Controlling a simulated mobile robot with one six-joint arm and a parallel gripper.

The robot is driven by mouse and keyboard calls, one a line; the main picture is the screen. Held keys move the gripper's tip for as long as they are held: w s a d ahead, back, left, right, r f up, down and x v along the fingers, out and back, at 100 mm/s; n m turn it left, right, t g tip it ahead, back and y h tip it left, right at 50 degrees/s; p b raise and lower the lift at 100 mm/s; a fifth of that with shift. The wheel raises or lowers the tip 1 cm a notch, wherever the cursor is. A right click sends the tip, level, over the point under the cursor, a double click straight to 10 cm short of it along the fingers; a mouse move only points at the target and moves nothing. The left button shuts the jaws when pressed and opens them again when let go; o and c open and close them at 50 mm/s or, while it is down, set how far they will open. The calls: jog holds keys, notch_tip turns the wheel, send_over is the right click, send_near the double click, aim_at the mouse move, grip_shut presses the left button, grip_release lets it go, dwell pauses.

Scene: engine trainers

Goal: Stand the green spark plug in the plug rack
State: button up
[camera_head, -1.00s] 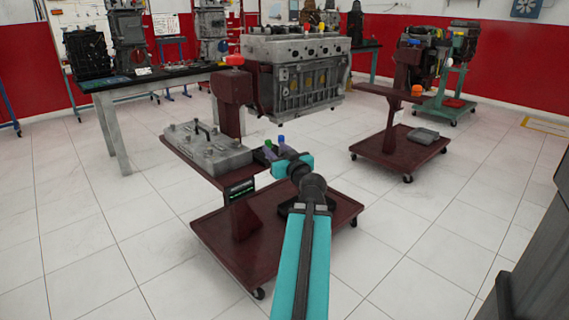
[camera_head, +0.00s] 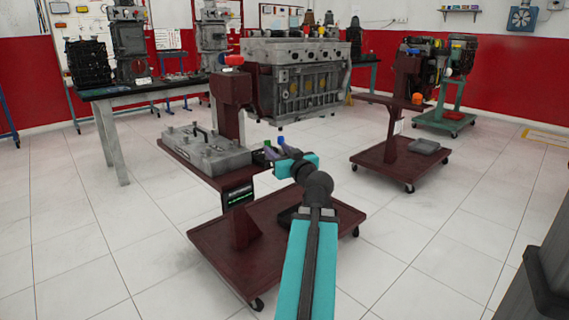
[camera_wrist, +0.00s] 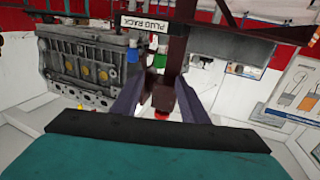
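The green spark plug (camera_wrist: 160,60) shows as a green cap just beyond my fingertips in the wrist view. It appears to stand at the plug rack (camera_wrist: 175,42), whose label (camera_wrist: 143,22) is upside down there. A blue-capped plug (camera_wrist: 132,50) is beside it; it also shows in the head view (camera_head: 281,140). My gripper (camera_wrist: 162,77) has its two purple fingers apart, with nothing seen between them but the background post. In the head view my gripper (camera_head: 270,155) is beside the rack. The plug's lower end is too small to make out.
A grey casting (camera_head: 205,150) lies on the red stand's shelf, left of the rack. The stand's post (camera_head: 231,105) and a large engine block (camera_head: 298,80) rise behind. The stand's wheeled base (camera_head: 275,235) is below. Open floor lies to the left.

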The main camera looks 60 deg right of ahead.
jog(key=shift+s+a+f+b, duration=0.25)
jog(key=shift+s+a+b, duration=0.35)
jog(key=shift+b, duration=2.4)
jog(key=b+v, duration=0.1)
jog(key=v, duration=0.1)
jog(key=shift+s+a+r+b, duration=0.15)
jog(key=shift+s+b, duration=0.2)
jog(key=shift+s, duration=0.1)
jog(key=shift+s, duration=0.1)
